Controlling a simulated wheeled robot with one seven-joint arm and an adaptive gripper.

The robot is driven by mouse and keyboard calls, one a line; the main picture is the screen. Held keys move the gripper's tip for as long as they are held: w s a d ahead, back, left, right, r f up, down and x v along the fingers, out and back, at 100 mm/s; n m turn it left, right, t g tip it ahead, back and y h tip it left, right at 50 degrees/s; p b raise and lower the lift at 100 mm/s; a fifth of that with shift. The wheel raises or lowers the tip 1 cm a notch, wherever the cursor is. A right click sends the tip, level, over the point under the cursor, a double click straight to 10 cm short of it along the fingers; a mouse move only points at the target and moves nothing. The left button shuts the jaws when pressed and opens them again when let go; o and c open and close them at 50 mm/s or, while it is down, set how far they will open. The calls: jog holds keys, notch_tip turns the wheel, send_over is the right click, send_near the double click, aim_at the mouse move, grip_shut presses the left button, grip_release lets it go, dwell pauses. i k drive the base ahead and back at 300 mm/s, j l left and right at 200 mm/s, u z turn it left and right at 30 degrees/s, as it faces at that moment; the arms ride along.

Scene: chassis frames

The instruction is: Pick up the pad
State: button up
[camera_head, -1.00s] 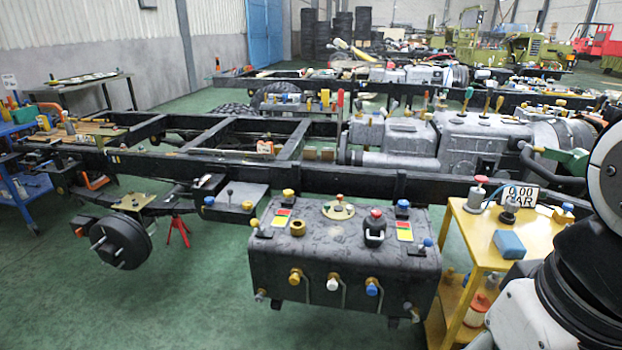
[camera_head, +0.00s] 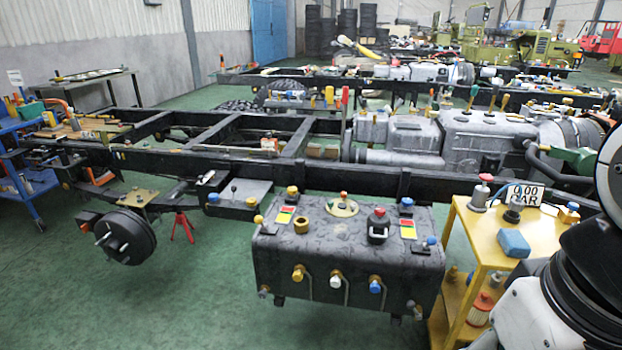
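No thing is plainly marked as the pad. A blue, rounded block (camera_head: 514,243), which may be the pad, lies on the top of a yellow cart (camera_head: 478,245) at the right. Beside it on the cart top are a grey piece with a red knob (camera_head: 482,192), a dark round-topped piece (camera_head: 514,207) and a "0.00 BAR" display (camera_head: 525,194). My arm's black and white links fill the lower right edge and hide part of the cart. My gripper is not in view.
A black tank (camera_head: 340,262) with valves and coloured caps stands left of the cart. A long black chassis frame (camera_head: 330,178) runs behind both. A wheel hub (camera_head: 125,238) and red stand (camera_head: 183,226) are at left. Green floor (camera_head: 190,310) is clear at front left.

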aim_at(514, 244)
jog(key=z, duration=0.9)
